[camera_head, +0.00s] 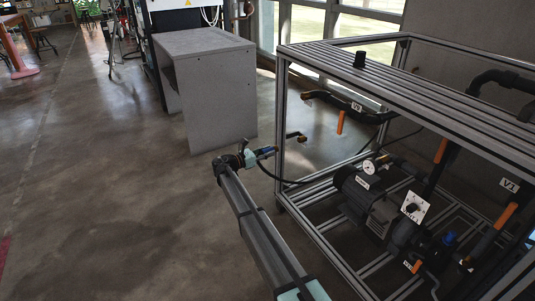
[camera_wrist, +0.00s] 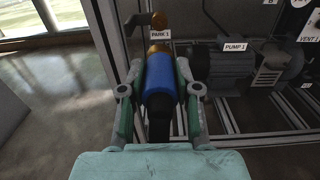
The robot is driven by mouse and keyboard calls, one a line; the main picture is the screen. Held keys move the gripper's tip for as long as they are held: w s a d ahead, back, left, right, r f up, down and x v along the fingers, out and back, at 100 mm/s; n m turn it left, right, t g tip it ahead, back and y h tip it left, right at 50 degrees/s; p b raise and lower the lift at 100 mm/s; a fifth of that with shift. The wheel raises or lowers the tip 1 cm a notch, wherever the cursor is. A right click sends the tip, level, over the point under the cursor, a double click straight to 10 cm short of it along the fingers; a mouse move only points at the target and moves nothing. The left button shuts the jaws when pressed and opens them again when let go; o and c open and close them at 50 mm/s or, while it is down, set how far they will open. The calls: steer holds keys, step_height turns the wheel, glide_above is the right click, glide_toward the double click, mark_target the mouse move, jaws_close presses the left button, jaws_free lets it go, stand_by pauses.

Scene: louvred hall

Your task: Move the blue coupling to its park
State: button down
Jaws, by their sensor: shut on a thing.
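The blue coupling (camera_wrist: 159,80) is held between the two fingers of my gripper (camera_wrist: 159,72) in the wrist view, its brass end pointing away from me. In the head view, the coupling (camera_head: 267,151) shows small at my gripper (camera_head: 256,154), just left of the frame's front post. The park (camera_wrist: 138,20), a dark elbow with a brass-coloured end, stands beyond the coupling by the PARK 1 label (camera_wrist: 160,34). In the head view the park (camera_head: 297,135) is up and right of the coupling, and the two look apart. The coupling's rear is partly hidden by my gripper.
An aluminium frame (camera_head: 285,120) stands right, holding a pump (camera_head: 370,200), gauge (camera_head: 368,167) and pipes with orange handles. A black hose (camera_head: 330,178) curves near my gripper. A grey cabinet (camera_head: 215,85) stands behind.

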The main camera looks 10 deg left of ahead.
mark_target(277, 147)
steer(key=shift+w+d+r, duration=0.1)
steer(key=shift+w+d, duration=0.05)
steer(key=shift+w, duration=0.15)
steer(key=b+x, duration=0.1)
steer(key=x, duration=0.5)
steer(key=shift+r+b, duration=0.15)
steer(key=shift+b, duration=0.15)
steer(key=shift+p+x, duration=0.9)
steer(key=shift+x, duration=0.4)
steer(key=shift+s+p, duration=0.2)
steer(key=shift+p, duration=0.4)
steer(key=shift+w, duration=0.1)
steer(key=shift+p+x, duration=0.9)
steer(key=shift+x, duration=0.4)
